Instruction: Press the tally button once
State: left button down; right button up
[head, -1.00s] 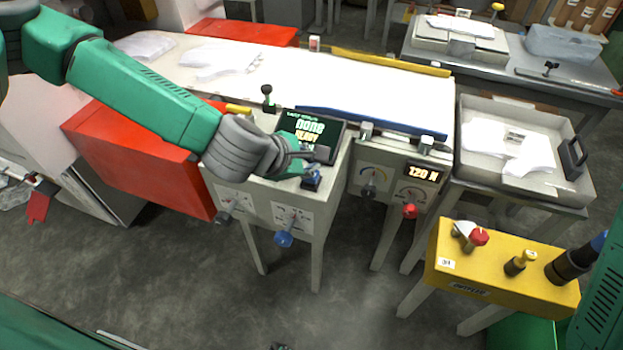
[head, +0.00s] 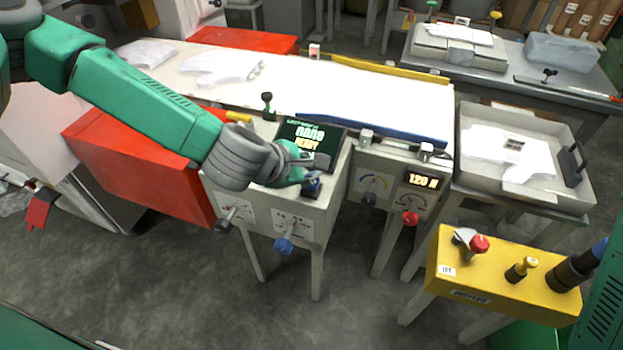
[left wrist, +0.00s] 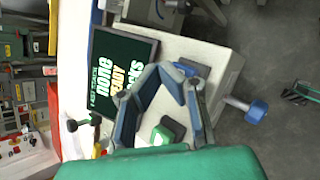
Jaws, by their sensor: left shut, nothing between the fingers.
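The grey console (head: 325,205) has a tilted dark screen (head: 318,135) reading "none" and "READY". My left gripper (head: 321,161) is over the console top, in front of the screen, its fingers shut and empty. In the left wrist view, the fingertips (left wrist: 190,82) meet close to a dark blue block (left wrist: 191,67), which also shows at the console's front edge in the head view (head: 312,186). A green square button (left wrist: 168,130) shows between the finger links. I cannot tell which one is the tally button, nor whether the fingertips touch anything. My right gripper is not in view.
A blue knob (head: 284,245) sticks out of the console front. A small dark post (head: 267,105) stands beside the screen. A white table (head: 380,95) with a blue rail lies behind. A yellow control box (head: 480,270) stands at the right. A red bin (head: 140,160) is under my left arm.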

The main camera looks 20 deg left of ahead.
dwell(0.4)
pick_arm(q)
jog(key=shift+f, duration=0.4)
jog(key=shift+s+f+b, duration=0.1)
jog(key=shift+f+b, duration=0.4)
jog(key=shift+b, duration=0.05)
dwell(0.6)
jog(key=shift+r, duration=0.1)
jog(key=shift+r+p, duration=0.85)
jog(key=shift+p, duration=0.05)
notch_tip(320, 180, up, 5)
jog(key=p, duration=0.4)
jog(key=shift+r, duration=0.1)
